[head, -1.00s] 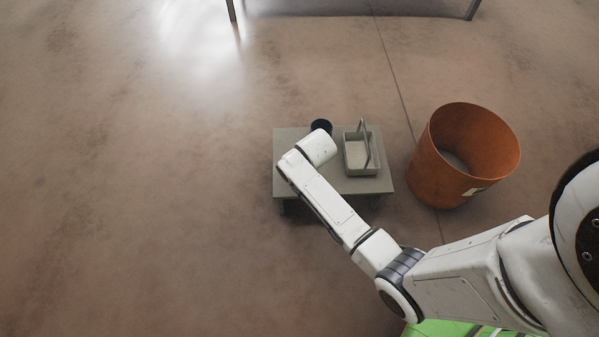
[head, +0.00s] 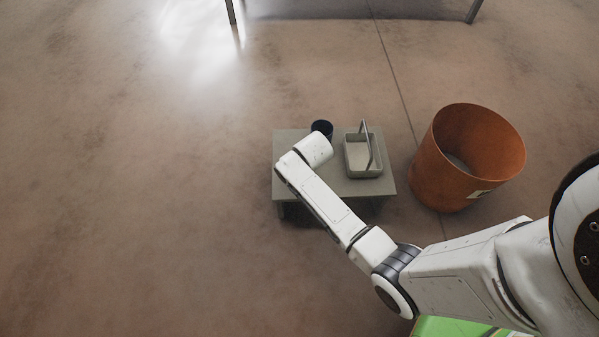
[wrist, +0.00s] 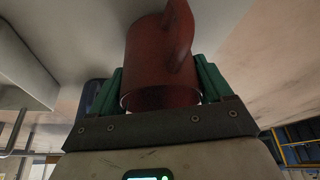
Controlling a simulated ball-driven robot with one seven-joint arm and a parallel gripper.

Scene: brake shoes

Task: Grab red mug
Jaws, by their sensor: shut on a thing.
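The red mug (wrist: 150,60) fills the middle of the wrist view, its handle at the upper right and its rim toward my gripper's base. My gripper (wrist: 161,72) is shut on it, with one green finger on each side of the mug. In the head view my own arm hides the mug and the fingers. I cannot tell whether the mug is touching the low grey table (head: 292,182) or held just above it.
A grey handled caddy (head: 362,170) stands to the right on the table. An orange bin (head: 440,170) is on the floor right of the table. The floor at left is clear.

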